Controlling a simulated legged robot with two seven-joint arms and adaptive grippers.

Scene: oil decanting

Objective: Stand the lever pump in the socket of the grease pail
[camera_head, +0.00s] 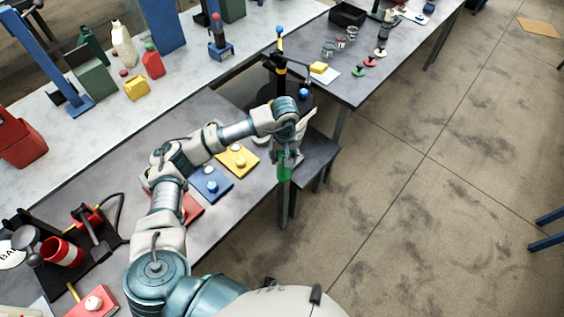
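The lever pump (281,66) is a dark upright column with a yellow band, a blue ball on top and a lever reaching out to the right. Its lower end meets a dark round body, which appears to be the grease pail (265,98). My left wrist covers much of that area, so I cannot tell how the pump sits in the socket. My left gripper (285,165) hangs below the wrist, in front of the pail in the picture, beside a green piece. Its fingers are too small and covered to read. My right gripper is out of view.
Yellow (238,160) and blue (212,185) plates with knobs lie on the grey table under my arm. A dark low stand (322,150) is by the pail. Another grey table (350,85) with small items stands behind.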

